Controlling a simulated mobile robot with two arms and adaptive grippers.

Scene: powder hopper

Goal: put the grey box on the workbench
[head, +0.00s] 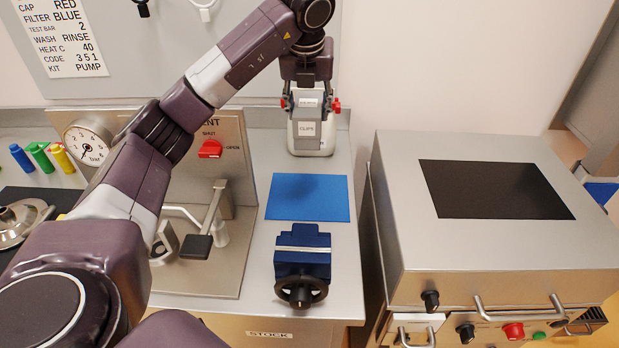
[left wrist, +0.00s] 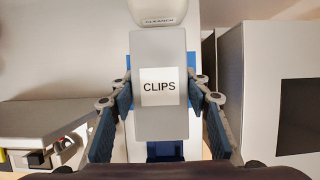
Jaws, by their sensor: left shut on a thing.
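The grey box (head: 306,129) has a white CLIPS label and also shows large in the left wrist view (left wrist: 161,118). My left gripper (head: 310,105) is shut on it, with a finger on each side; the fingers also show in the left wrist view (left wrist: 160,98). The box is at the back of the grey workbench (head: 348,262), in front of a white container (head: 318,151) that it partly hides. I cannot tell whether the box touches the container or the bench. My right gripper is not in view.
A blue mat (head: 308,198) lies on the bench, clear on top. A blue vise (head: 302,262) stands nearer the front edge. A steel panel with a lever (head: 205,230) is to the left. A steel cabinet with a black pad (head: 495,190) stands right, across a gap.

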